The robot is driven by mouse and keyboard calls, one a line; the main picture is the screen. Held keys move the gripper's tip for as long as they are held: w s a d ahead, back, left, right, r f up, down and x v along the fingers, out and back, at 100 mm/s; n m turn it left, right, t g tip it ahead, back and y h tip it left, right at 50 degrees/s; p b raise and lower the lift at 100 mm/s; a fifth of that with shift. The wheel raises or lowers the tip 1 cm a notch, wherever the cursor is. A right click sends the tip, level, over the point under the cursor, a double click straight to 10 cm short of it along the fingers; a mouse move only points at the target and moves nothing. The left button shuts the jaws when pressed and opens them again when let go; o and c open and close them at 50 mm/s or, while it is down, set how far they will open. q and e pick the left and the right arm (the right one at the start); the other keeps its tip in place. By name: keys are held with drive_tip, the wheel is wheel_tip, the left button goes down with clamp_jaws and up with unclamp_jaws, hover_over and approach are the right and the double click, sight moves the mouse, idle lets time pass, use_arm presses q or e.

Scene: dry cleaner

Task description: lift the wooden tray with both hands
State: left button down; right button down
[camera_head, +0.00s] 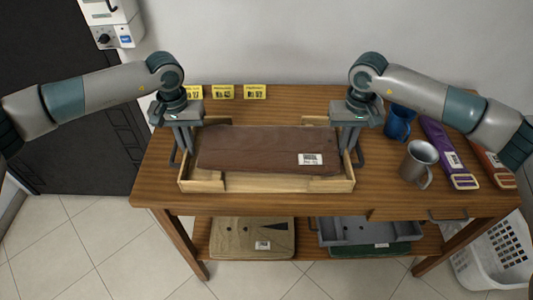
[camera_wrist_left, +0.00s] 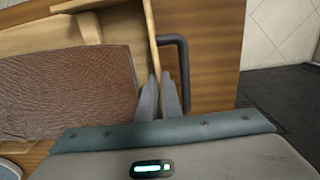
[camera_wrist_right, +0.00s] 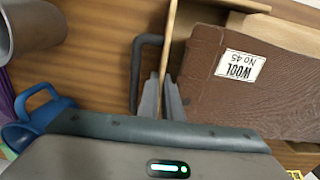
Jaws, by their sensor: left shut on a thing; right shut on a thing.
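The wooden tray (camera_head: 275,186) has pale walls and a dark handle at each end. It looks level at the middle of the table; I see no clear gap under it. A brown folded piece (camera_head: 255,148) labelled wool lies in it. My left gripper (camera_head: 182,150) is shut on the tray's left end wall, which shows between the fingers in the left wrist view (camera_wrist_left: 153,40), beside the dark handle (camera_wrist_left: 183,75). My right gripper (camera_head: 348,150) is shut on the right end wall, seen in the right wrist view (camera_wrist_right: 168,50), beside the other handle (camera_wrist_right: 136,70).
Yellow cards (camera_head: 223,92) stand behind. A white basket (camera_head: 492,255) is on the floor, right.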

use_arm(q)
drive_tip(key=shift+r, duration=0.2)
use_arm(e)
drive_tip(key=shift+w+r, duration=0.1)
drive_tip(key=shift+r, duration=0.15)
